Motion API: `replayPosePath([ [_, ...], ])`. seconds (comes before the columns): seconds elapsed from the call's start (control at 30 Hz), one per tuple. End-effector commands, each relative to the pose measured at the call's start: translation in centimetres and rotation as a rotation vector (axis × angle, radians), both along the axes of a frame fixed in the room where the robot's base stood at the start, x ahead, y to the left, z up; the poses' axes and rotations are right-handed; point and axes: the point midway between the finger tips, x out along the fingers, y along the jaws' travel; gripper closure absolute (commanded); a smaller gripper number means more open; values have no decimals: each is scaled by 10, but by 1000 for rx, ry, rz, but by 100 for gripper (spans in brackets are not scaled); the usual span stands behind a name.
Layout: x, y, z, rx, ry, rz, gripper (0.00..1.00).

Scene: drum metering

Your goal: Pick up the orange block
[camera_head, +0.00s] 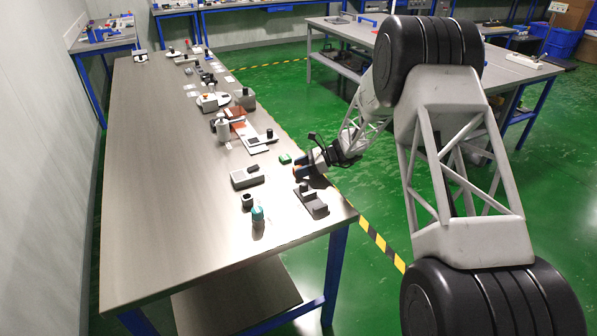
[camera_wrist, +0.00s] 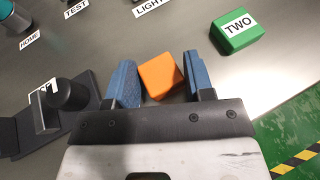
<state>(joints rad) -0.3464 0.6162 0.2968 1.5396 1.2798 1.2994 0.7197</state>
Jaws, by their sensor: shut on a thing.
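The orange block (camera_wrist: 161,77) sits between the two blue finger pads of my gripper (camera_wrist: 162,82) in the wrist view. The left pad is against the block. A narrow gap seems to show toward the right pad, but my gripper is shut on the block. In the head view my gripper (camera_head: 300,170) is at the right edge of the long table, and the orange block is mostly hidden there. I cannot tell whether the block is touching the table.
A green block (camera_wrist: 236,32) labelled TWO lies ahead to the right. A dark fixture (camera_wrist: 62,98) with a round knob stands close on the left. A teal-topped item (camera_head: 258,214) and a grey box (camera_head: 247,177) stand on the table (camera_head: 150,200). The table's left side is clear.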

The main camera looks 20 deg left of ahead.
Motion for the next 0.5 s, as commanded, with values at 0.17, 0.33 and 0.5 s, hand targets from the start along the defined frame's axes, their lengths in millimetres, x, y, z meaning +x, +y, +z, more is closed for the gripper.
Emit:
replayPosePath([
  [0.17, 0, 0, 0, 0, 0, 0, 86],
  [0.33, 0, 0, 3, 0, 0, 0, 86],
  [0.5, 0, 0, 16, 1, -1, -1, 98],
])
